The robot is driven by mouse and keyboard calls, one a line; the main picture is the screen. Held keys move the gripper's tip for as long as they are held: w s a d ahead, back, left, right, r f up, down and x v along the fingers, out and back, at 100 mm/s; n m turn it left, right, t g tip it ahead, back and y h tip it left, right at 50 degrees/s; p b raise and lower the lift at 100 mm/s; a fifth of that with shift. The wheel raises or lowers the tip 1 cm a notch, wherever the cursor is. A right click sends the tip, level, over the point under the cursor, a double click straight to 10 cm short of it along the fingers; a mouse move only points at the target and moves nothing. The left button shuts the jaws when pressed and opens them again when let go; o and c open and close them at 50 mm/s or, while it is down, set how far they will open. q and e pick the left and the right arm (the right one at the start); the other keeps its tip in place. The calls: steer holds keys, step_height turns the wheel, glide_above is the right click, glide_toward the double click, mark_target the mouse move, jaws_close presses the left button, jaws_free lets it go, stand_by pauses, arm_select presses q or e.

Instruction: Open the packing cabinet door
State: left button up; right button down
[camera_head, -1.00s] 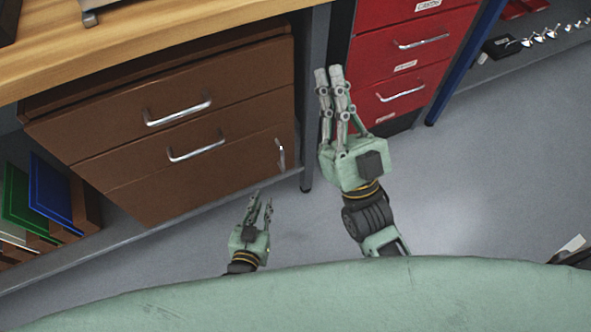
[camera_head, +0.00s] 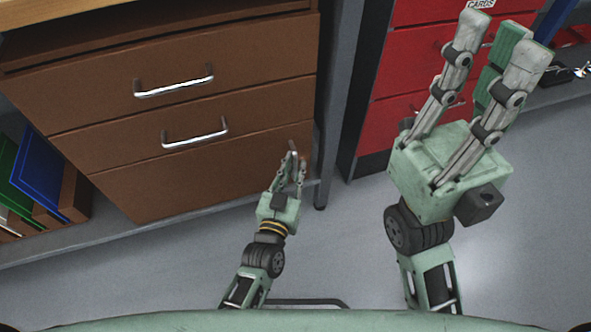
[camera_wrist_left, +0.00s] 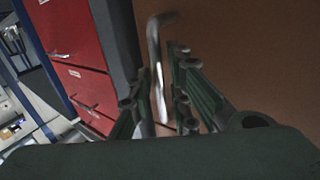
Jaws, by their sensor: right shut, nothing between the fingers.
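The packing cabinet appears to be the brown unit under the wooden bench. Its lowest panel (camera_head: 190,178) lies flush with the front and looks closed. In the left wrist view, an upright metal handle (camera_wrist_left: 157,75) stands on the brown face. My left gripper (camera_head: 292,160) is at the right end of that panel, with its fingers (camera_wrist_left: 162,103) apart on either side of the handle. I cannot tell whether they touch it. In the head view the fingers mostly hide the handle. My right gripper (camera_head: 508,42) is shut and empty, raised in front of the red drawers.
Two brown drawers with horizontal handles (camera_head: 175,87) (camera_head: 196,133) are above the panel. A red drawer cabinet (camera_head: 405,65) stands to the right, beyond a grey bench leg (camera_head: 335,110). Blue and green panels (camera_head: 45,172) stand at the left. Grey floor (camera_head: 345,235) is free in front.

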arm_select(q)
steer(key=shift+w+d, duration=0.1)
steer(key=shift+w, duration=0.25)
jaws_close()
